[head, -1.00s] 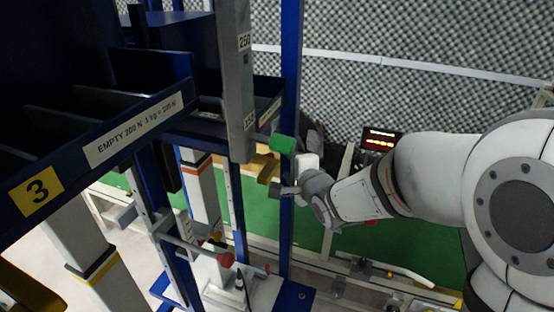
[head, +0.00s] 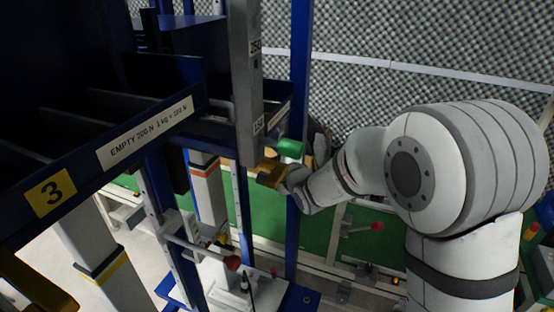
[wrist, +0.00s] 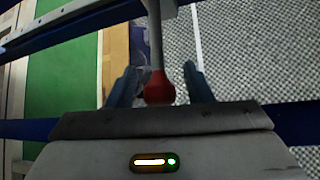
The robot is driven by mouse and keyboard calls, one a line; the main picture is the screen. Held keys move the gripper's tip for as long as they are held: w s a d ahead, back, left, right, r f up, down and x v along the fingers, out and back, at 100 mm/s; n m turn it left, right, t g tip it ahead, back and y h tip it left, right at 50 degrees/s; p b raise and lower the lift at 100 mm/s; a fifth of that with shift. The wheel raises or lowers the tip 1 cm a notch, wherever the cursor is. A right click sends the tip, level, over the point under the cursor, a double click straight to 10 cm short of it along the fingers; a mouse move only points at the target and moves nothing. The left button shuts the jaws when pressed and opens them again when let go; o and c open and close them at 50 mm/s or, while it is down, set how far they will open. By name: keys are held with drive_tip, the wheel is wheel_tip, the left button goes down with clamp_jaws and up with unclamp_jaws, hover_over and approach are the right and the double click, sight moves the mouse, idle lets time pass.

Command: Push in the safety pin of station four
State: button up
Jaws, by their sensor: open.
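A red ball knob (wrist: 159,88) on a slim grey rod stands between the two fingers of my gripper (wrist: 160,78) in the wrist view. The fingers are apart on either side of the knob, with gaps visible. I cannot tell whether this knob is the station four safety pin; no station four label shows. In the head view my gripper (head: 292,178) is beside the blue upright (head: 299,90), just right of a yellow block (head: 269,173) and below a green block (head: 290,148). Its fingertips are mostly hidden there.
The station with the yellow "3" label (head: 50,193) fills the left. A grey scale bar (head: 245,80) hangs beside the upright. Red-knobbed levers (head: 232,263) stick out low, and another red knob (head: 377,227) is right of my wrist. Grey foam walls (head: 420,80) line the back.

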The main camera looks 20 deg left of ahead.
clamp_jaws()
idle(0.3)
drive_tip(key=shift+w, duration=0.1)
